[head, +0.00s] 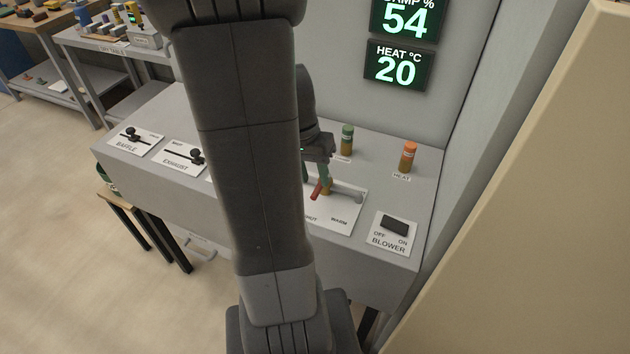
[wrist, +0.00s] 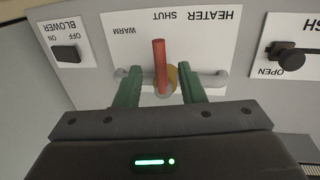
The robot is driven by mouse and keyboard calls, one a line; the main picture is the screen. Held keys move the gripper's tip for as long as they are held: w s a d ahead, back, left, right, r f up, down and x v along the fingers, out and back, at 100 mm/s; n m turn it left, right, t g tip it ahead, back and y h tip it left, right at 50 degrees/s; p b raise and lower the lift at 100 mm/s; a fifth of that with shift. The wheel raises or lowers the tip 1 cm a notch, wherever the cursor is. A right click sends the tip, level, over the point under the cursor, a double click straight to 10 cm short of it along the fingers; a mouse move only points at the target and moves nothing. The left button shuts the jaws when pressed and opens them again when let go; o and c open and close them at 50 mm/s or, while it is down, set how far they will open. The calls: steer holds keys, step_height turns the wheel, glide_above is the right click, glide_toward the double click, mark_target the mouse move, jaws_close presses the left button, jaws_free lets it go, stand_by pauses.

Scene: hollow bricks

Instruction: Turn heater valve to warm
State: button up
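The heater valve's red lever (wrist: 160,62) stands out from a brass-coloured body (wrist: 172,78) on a grey pipe (wrist: 213,79). In the wrist view the panel is upside down. The lever points toward the label edge, closer to SHUT (wrist: 173,15) than to WARM (wrist: 128,31). It also shows in the head view (head: 316,190), partly behind my gripper. My gripper (wrist: 160,92) is open, its two green fingers on either side of the lever with gaps between. In the head view my gripper (head: 322,178) reaches down over the valve.
The blower switch (head: 395,226) is right of the valve; the exhaust slider (head: 184,155) and baffle slider (head: 131,136) are left. Green (head: 347,140) and orange (head: 408,156) lamps stand behind. The heat display (head: 397,67) reads 20. A beige panel (head: 520,200) closes the right side.

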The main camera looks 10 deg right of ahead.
steer(key=shift+s+d+f, duration=0.1)
steer(key=shift+f, duration=0.6)
steer(key=shift+s+d+f, duration=0.1)
steer(key=shift+f, duration=0.6)
steer(key=shift+c, duration=0.5)
jaws_close()
steer(key=shift+d, duration=0.1)
steer(key=n, duration=0.1)
steer(key=d+n, duration=0.1)
steer(key=n, duration=0.1)
steer(key=s+n+b, duration=0.1)
steer(key=shift+d+t, duration=0.3)
steer(key=shift+t, duration=0.1)
steer(key=shift+d+n+t, duration=0.2)
steer(key=shift+d+n, duration=0.3)
steer(key=shift+n, duration=0.75)
steer(key=shift+d+n+t, duration=0.2)
steer(key=shift+d+n, duration=0.25)
steer(key=shift+n, duration=0.8)
